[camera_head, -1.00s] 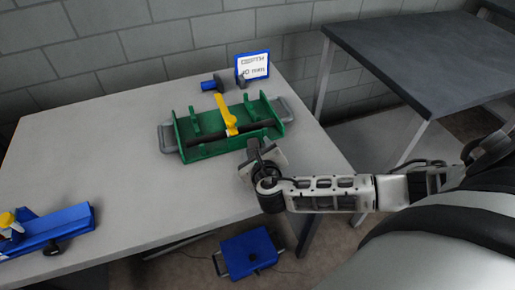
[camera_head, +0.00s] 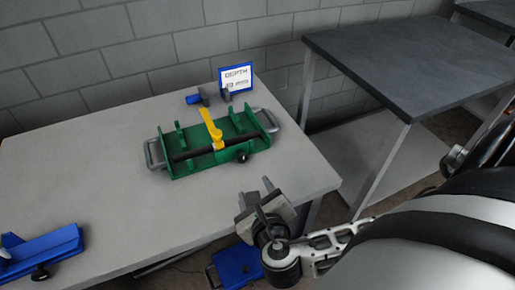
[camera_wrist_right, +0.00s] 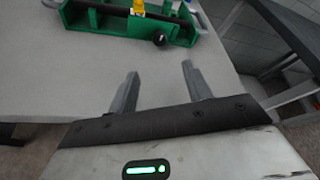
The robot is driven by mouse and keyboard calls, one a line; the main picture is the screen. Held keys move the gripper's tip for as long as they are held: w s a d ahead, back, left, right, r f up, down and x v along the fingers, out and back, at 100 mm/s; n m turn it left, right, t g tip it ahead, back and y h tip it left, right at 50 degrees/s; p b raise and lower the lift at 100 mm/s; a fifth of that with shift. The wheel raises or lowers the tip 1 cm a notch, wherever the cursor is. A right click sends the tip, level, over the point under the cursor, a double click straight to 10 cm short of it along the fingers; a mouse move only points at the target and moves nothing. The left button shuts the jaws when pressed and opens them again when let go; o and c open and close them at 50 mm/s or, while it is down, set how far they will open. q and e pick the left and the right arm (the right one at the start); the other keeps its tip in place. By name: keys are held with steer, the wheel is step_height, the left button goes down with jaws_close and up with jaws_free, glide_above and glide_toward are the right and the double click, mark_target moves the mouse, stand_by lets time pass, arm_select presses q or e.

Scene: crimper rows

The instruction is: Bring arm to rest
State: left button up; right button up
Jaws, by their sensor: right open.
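My right gripper (camera_head: 268,189) is open and empty near the front right edge of the grey table. In the right wrist view its two grey fingers (camera_wrist_right: 158,82) stand apart with only tabletop between them. A green fixture (camera_head: 238,139) with a yellow lever (camera_head: 212,129) and a dark bar across it sits on the table, beyond the gripper and apart from it. The fixture's near side with a black knob (camera_wrist_right: 159,38) shows at the top of the right wrist view. My left gripper is not in view.
The grey table (camera_head: 110,170) carries a blue device (camera_head: 45,255) at its left front and a sign with a blue frame (camera_head: 236,77) at the back. A blue case (camera_head: 237,266) is on the floor below. A dark table (camera_head: 410,60) stands to the right.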

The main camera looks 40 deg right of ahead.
steer(key=shift+v, duration=0.9)
steer(key=s+a+f+m+g+y, duration=0.1)
steer(key=s+m+g+y, duration=0.3)
steer(key=m, duration=1.4)
steer(key=s+a+f+m+g+y, duration=0.15)
steer(key=s+m+g, duration=0.4)
steer(key=m, duration=1.15)
steer(key=w+a+f+t+y, duration=0.3)
steer(key=w+a+f+t, duration=0.2)
steer(key=f+t, duration=0.1)
steer(key=shift+w+a+f+n+t, duration=0.25)
steer(key=shift+w+f+n+t, duration=0.05)
steer(key=shift+f+t, duration=0.15)
